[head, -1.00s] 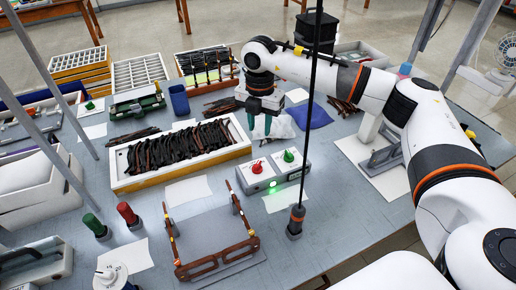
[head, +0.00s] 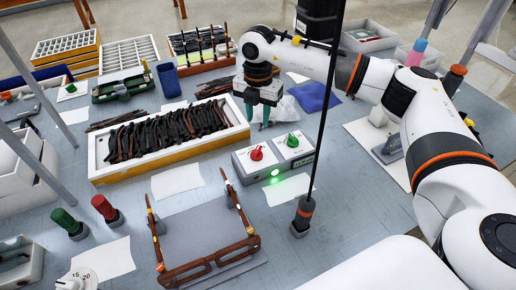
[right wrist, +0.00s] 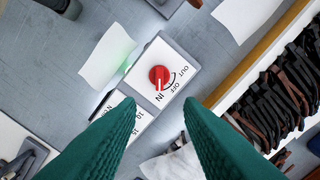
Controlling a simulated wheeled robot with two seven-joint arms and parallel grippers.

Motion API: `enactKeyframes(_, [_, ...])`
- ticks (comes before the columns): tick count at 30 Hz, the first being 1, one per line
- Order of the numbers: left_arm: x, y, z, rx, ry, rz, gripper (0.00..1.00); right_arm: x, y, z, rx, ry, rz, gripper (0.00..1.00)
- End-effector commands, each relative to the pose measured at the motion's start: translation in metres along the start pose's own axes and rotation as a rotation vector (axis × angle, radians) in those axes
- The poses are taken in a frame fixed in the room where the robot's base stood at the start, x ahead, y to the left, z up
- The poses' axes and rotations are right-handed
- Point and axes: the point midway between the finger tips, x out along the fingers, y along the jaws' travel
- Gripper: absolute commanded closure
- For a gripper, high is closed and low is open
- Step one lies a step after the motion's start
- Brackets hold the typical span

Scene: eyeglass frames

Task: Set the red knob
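The red knob (head: 257,153) sits on the left part of a white-topped grey control box (head: 284,170), beside a green knob (head: 292,141). In the right wrist view the red knob (right wrist: 159,76) has a white pointer mark toward the "IN" label; "OFF" and "OUT" are printed around it. A green light glows on the box's front. My right gripper (head: 260,120) hangs behind the box, apart from the knob. Its teal fingers (right wrist: 157,112) are spread with nothing between them. My left gripper is not in view.
A white tray (head: 100,178) of dark frame parts lies left of the box. A hanging tool (head: 303,212) on a black cord stands in front of it. A brown eyeglass frame (head: 210,264) lies on a grey mat. A blue cloth (head: 314,96) is behind right.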

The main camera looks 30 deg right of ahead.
Motion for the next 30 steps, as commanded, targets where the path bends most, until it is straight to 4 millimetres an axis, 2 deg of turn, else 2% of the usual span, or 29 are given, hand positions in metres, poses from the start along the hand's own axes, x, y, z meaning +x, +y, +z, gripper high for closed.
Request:
enactKeyframes(5, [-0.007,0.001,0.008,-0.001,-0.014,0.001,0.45,0.024,0.001,0.001,0.0,-0.001,0.006,0.66])
enactKeyframes(12, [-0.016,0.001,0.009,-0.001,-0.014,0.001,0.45,0.073,0.001,0.0,0.001,-0.002,0.005,0.66])
enactKeyframes(18, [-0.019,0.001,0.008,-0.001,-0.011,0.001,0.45,0.103,0.001,0.001,-0.001,-0.001,0.003,0.66])
enactKeyframes(24, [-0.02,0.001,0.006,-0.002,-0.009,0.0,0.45,0.114,0.001,0.0,0.0,0.0,0.001,0.66])
enactKeyframes(30, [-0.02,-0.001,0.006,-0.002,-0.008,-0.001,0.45,0.115,0.001,0.0,0.0,0.0,0.001,0.66])
